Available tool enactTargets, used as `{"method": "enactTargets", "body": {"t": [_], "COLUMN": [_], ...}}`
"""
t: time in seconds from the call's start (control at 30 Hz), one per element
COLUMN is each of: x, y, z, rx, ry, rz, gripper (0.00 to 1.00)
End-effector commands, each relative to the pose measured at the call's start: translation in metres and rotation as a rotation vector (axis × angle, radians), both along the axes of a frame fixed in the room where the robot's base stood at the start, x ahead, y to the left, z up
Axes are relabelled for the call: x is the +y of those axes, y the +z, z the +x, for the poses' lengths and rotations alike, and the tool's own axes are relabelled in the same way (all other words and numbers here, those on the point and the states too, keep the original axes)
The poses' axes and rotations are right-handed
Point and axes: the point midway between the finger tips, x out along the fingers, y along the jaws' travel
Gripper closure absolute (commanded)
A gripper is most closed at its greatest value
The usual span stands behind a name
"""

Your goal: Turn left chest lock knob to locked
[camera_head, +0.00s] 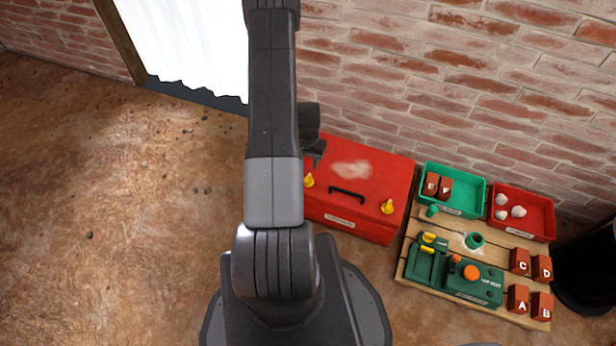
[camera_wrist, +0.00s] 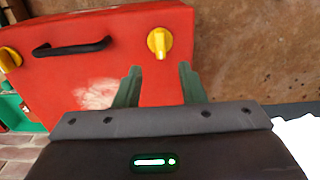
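The red chest (camera_head: 350,217) stands against the brick wall, with a black handle (camera_head: 347,191) between two yellow knobs. The left knob (camera_head: 309,180) is just right of my arm. The right knob (camera_head: 387,207) is at the other end. The wrist view is turned round, so the left knob (camera_wrist: 159,42) shows right of centre there, its grip roughly upright in the picture. My gripper (camera_wrist: 160,76) is open and empty. Its two green fingers are apart over the chest lid, pointing towards the left knob but short of it. My arm hides most of the gripper in the head view.
Right of the chest are a green bin (camera_head: 468,199), a red bin (camera_head: 530,217) with pale lumps, and a wooden board (camera_head: 412,252) with a green device and lettered blocks. A black cylinder (camera_head: 587,265) is at far right. Brown floor on the left is clear.

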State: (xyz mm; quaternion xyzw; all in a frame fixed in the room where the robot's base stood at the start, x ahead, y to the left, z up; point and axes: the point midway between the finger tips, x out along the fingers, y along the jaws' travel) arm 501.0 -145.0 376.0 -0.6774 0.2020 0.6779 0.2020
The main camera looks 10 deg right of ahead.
Motion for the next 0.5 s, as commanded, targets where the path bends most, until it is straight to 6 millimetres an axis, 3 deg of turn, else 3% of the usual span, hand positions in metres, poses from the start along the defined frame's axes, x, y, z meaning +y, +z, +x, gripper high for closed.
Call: {"method": "enactTargets", "body": {"t": [0.03,0.2,0.5], "x": [0.000,0.000,0.000], "y": [-0.016,-0.052,-0.088], "z": [-0.001,-0.001,0.000], "rx": [0.002,0.001,-0.001], "ry": [0.000,0.000,0.001], "rz": [0.000,0.000,-0.001], "gripper": [0.64,0.64,0.64]}}
